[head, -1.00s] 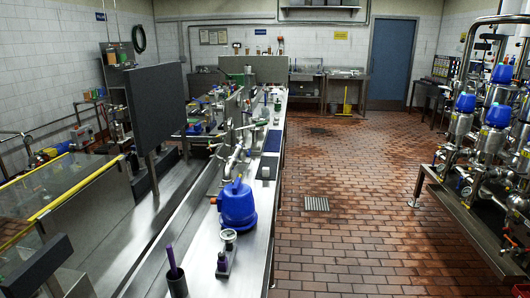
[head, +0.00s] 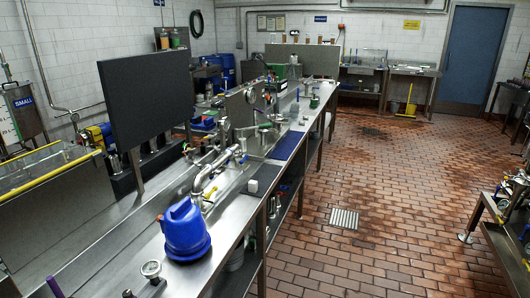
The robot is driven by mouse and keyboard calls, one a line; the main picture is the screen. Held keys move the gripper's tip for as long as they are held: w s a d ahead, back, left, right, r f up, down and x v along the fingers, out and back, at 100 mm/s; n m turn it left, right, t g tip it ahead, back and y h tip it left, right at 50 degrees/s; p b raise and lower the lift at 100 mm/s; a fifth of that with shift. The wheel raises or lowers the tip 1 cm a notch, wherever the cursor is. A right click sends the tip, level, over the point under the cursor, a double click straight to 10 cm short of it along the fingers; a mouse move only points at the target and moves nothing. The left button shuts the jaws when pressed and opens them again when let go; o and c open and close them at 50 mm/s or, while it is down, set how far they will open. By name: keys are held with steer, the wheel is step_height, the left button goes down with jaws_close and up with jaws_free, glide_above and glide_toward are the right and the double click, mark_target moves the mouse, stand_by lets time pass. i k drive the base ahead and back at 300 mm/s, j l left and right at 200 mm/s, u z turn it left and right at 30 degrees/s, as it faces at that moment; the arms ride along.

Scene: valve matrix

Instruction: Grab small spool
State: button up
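I cannot pick out a small spool with certainty in the head view. A blue sign reading "SMALL" (head: 24,102) is on a metal cabinet or tank at the far left. A blue rounded container (head: 185,230) stands on the near part of the long steel bench (head: 240,208). Behind it, a bent steel pipe assembly (head: 205,180) with small valves rises from the bench. My gripper is not in view, so its state and its place relative to the spool are hidden.
A dark upright panel (head: 150,95) stands left of the bench. A tank with yellow edging (head: 45,180) is at the left. The tiled floor (head: 350,180) right of the bench is open. Metal equipment (head: 510,215) stands at the right edge. A blue door (head: 470,60) is at the back.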

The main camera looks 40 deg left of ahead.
mark_target(226, 154)
steer(key=i+j+u, duration=0.15)
steer(key=i+u, duration=0.6)
steer(key=i, duration=0.2)
steer(key=i+l+u, duration=0.15)
steer(key=i+u, duration=0.7)
steer(key=i+l+u, duration=0.1)
steer(key=i+u, duration=0.35)
steer(key=i+l+u, duration=0.6)
steer(key=i+u, duration=0.15)
steer(key=i+l+u, duration=0.2)
steer(key=i+u, duration=0.15)
steer(key=i, duration=0.1)
